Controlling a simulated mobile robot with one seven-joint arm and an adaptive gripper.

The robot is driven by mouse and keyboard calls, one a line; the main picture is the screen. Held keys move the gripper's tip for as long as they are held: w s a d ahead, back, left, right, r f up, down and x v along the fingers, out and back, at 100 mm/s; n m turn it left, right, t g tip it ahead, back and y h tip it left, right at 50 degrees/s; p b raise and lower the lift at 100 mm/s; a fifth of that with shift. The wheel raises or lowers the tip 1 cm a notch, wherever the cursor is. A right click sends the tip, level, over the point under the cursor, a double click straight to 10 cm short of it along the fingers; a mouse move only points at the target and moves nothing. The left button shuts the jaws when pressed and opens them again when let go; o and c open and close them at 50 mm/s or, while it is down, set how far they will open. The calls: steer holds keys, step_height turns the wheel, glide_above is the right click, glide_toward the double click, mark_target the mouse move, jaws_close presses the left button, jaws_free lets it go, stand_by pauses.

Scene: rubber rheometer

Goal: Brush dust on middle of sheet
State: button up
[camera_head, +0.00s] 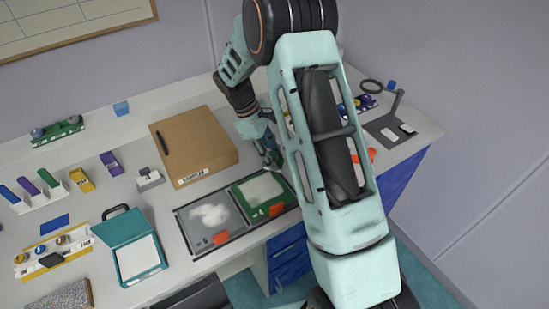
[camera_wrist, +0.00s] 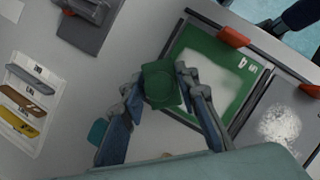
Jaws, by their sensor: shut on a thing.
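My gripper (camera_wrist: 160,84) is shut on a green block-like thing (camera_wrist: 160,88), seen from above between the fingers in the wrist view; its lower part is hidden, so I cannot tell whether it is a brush. In the head view my gripper (camera_head: 270,156) is just behind a green-framed tray (camera_head: 248,208). That tray also shows in the wrist view (camera_wrist: 205,35), partly behind the right finger. A white sheet (camera_head: 262,188) lies inside the green frame.
A cardboard box (camera_head: 192,140) stands behind the trays. A teal case (camera_head: 125,232) with a white panel lies left of them. Orange-red tabs (camera_head: 221,238) sit on the trays' front edges. A dark stand (camera_head: 388,128) is at the right. The table's front edge is close.

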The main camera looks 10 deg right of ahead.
mark_target(275, 154)
steer(key=shift+r+p, duration=0.75)
steer(key=shift+r, duration=0.75)
